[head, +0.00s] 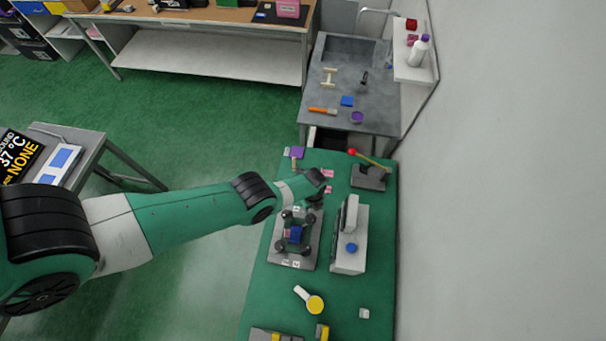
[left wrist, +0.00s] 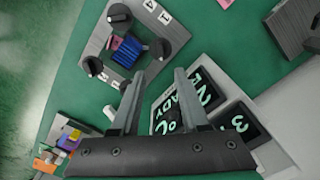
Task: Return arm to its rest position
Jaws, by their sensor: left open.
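My left arm (head: 170,218) reaches in from the left over the green-topped bench (head: 280,315). Its left gripper (head: 323,187) is above the bench, between the knob plate and the red-knobbed lever fixture. In the left wrist view the left gripper (left wrist: 158,74) has its two fingers spread, with nothing between them. The knob plate (left wrist: 101,47) with black knobs and a blue block lies beyond the fingers to the left. A white device (left wrist: 238,92) with dark lettered screens is to the right. My right gripper is in neither view.
The lever fixture (head: 369,180) with its red ball stands at the bench's far right. The white device also shows in the head view (head: 350,258), right of the knob plate (head: 285,257). A yellow-ended object (head: 315,304) lies nearer. A grey table (head: 325,95) stands beyond; a wall bounds the right.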

